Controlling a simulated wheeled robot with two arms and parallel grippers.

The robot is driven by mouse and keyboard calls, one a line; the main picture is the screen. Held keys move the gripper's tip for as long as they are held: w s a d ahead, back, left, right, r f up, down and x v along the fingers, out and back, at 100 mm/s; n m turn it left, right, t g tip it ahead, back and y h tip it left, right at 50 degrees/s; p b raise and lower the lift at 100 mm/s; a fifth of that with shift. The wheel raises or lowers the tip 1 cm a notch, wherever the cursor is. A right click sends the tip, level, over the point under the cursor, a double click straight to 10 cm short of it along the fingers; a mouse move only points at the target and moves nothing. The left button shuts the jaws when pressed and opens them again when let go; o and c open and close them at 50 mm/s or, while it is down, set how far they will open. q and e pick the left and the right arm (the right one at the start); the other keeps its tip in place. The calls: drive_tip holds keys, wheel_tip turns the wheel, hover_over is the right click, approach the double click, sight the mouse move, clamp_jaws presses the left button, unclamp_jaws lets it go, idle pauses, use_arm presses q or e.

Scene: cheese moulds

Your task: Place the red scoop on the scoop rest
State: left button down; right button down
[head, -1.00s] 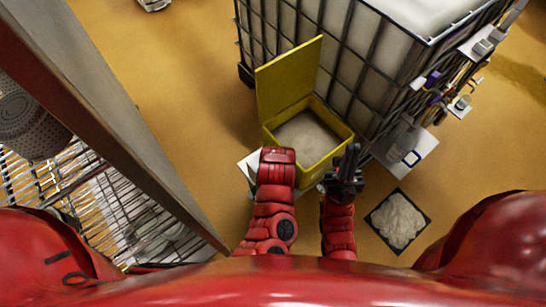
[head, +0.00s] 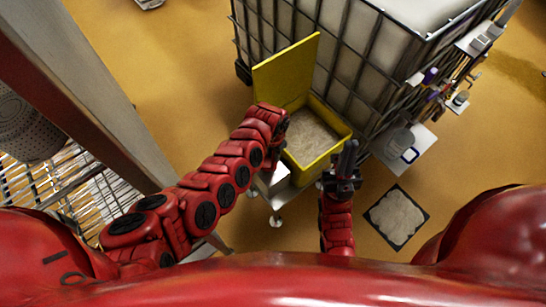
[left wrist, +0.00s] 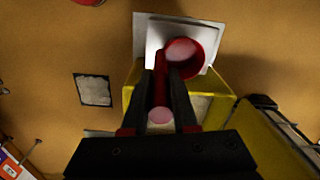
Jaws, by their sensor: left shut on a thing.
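The red scoop (left wrist: 183,58) is in my left gripper (left wrist: 168,80), its handle between the two dark fingers in the left wrist view. Its round cup shows over the pale square scoop rest (left wrist: 148,38); I cannot tell whether they touch. In the head view my left gripper (head: 283,128) is at the left side of the yellow bin, and my arm hides the scoop. The scoop rest (head: 274,179) shows below the gripper, partly covered. My right gripper (head: 344,171) is at the bin's near right corner with no object visible in it; its jaw gap is unclear.
The yellow bin (head: 341,132) has its lid up and pale grain inside. A caged white tank (head: 345,50) stands behind it. A shelf with a jug (head: 400,141) is at the right. A square floor mat (head: 397,217) lies nearer. A metal rack (head: 75,185) stands left.

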use_arm(q)
drive_tip(key=shift+w+a+r, duration=0.1)
drive_tip(key=shift+w, duration=0.4)
drive_tip(key=shift+f+b, duration=0.65)
drive_tip(key=shift+f, duration=1.15)
drive_tip(key=shift+s, duration=0.1)
drive_tip(key=shift+f, duration=0.15)
drive_tip(key=c, duration=0.7)
unclamp_jaws()
